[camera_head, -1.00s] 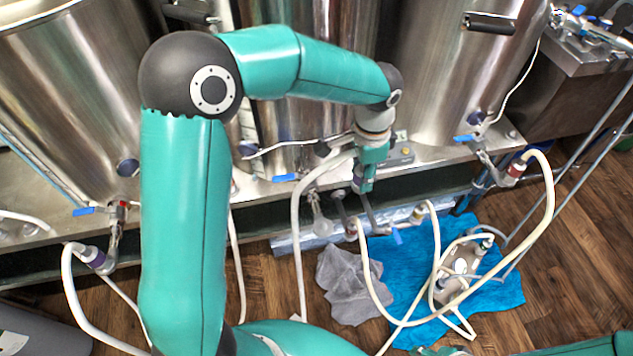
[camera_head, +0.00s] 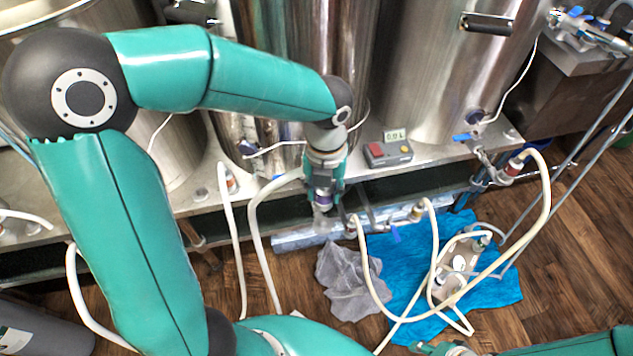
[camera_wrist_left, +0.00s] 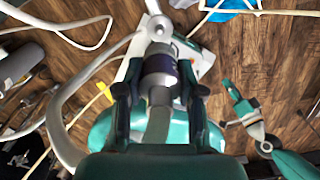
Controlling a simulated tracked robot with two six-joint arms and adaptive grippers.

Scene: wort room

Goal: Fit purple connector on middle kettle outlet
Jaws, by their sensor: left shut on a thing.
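The middle kettle (camera_head: 303,60) is a shiny steel vessel behind my left forearm. My left gripper (camera_head: 322,192) is shut on the purple connector (camera_head: 322,198), with a cream hose (camera_head: 253,215) attached. In the left wrist view the connector (camera_wrist_left: 160,68) sits between the fingers, its dark purple band facing a steel fitting (camera_wrist_left: 157,28), which looks like the middle outlet. The two look closely lined up; I cannot tell whether they touch. In the head view my gripper hides most of the outlet. My right gripper (camera_head: 445,349) is cut off at the bottom edge.
A control box (camera_head: 388,152) stands on the steel bench right of my left gripper. Hoses loop to a pump (camera_head: 458,268) on a blue cloth (camera_head: 400,270); a grey cloth (camera_head: 345,285) lies beside it. The right kettle's outlet carries a red-banded connector (camera_head: 514,167).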

